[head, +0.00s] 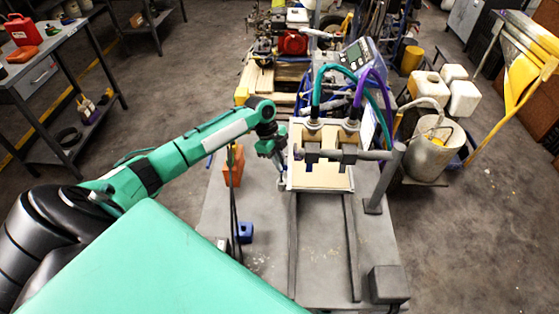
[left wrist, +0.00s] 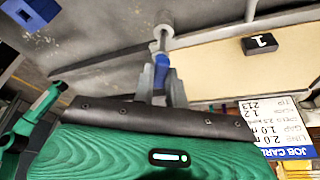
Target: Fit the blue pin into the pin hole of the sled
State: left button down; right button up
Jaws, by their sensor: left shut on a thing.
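The sled (head: 320,177) is a cream board with grey fittings, sitting on two dark rails in the head view. My left gripper (head: 279,168) is at its left side. In the left wrist view my left gripper (left wrist: 161,82) is shut on the blue pin (left wrist: 160,74). The pin's metal shaft points at a pale grey round part (left wrist: 163,33) by the edge of the cream board (left wrist: 225,57). The shaft's end overlaps this part; I cannot tell whether it is inside a hole. My right gripper is not in view.
A blue block (head: 245,232) and an orange block (head: 234,166) stand on the grey table (head: 262,268), left of the rails. A grey post (head: 384,180) with a horizontal bar stands at the sled's right. Teal and purple hoses (head: 318,88) rise behind. A job card (left wrist: 284,130) is at the wrist view's right.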

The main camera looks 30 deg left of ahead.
pick_arm(q)
jog(key=shift+f+b, duration=0.3)
jog(key=shift+f, duration=0.4)
jog(key=shift+f, duration=0.45)
dwell(0.7)
jog(key=shift+f+b, duration=0.8)
jog(key=shift+f, duration=0.5)
dwell(0.4)
jog(key=c, duration=1)
grip_release()
jog(key=p+v, duration=0.4)
jog(key=v, duration=0.3)
jog(key=shift+p, duration=0.4)
jog(key=shift+s+f, duration=0.1)
